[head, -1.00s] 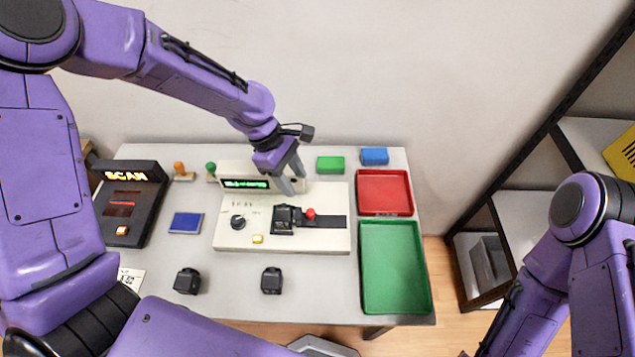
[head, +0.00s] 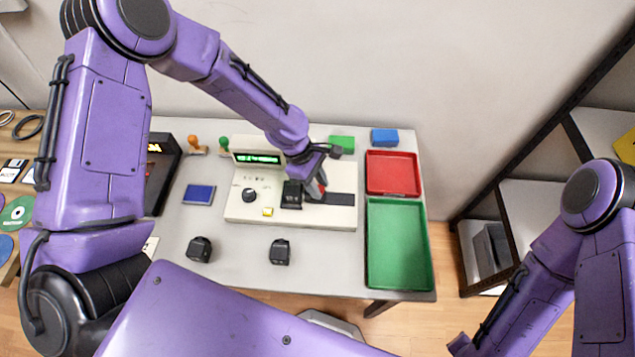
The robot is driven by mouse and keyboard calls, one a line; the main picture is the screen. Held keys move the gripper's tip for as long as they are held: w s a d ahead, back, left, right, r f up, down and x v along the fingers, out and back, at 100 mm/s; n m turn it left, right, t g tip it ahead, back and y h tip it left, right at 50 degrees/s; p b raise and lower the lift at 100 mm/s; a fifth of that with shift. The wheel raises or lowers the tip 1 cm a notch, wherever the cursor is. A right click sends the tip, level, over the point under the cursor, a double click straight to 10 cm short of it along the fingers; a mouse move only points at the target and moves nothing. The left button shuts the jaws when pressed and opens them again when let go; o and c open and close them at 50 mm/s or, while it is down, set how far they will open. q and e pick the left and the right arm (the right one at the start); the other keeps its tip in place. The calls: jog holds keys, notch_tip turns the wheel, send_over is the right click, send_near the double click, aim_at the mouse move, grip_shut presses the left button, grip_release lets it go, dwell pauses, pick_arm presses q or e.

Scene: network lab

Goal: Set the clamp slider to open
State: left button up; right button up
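The cream clamp device (head: 240,213) sits on the grey table, with a dial (head: 249,195), a yellow button (head: 268,212) and a lit green display (head: 258,158). Its black clamp block (head: 292,194) stands at the left end of a dark slider track (head: 341,199). My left gripper (head: 318,190) points down over the track, just right of the block. The slider's red knob is almost wholly hidden behind the fingers. I cannot tell whether the fingers touch or grip it. My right arm is at the lower right, its gripper out of view.
A red tray (head: 418,191) and a green tray (head: 428,250) lie right of the device. Green (head: 342,143) and blue (head: 384,137) blocks stand behind. A blue pad (head: 199,195) and two small black blocks (head: 200,249) (head: 280,252) lie left and in front.

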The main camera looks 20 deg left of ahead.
aim_at(330, 198)
pick_arm(q)
jog(key=shift+w+f, duration=0.1)
grip_shut()
jog(key=shift+d, duration=0.3)
jog(key=shift+w+d+p, duration=0.2)
jog(key=shift+d+p, duration=0.1)
jog(key=shift+d, duration=0.3)
jog(key=shift+w+d+p, duration=0.15)
jog(key=shift+d+p, duration=0.15)
jog(key=shift+d, duration=0.3)
jog(key=shift+o, duration=2.3)
grip_release()
jog(key=shift+o, duration=0.2)
jog(key=shift+w+d, duration=0.15)
jog(key=b+v, duration=0.1)
jog(key=v, duration=0.9)
jog(key=shift+r, duration=0.2)
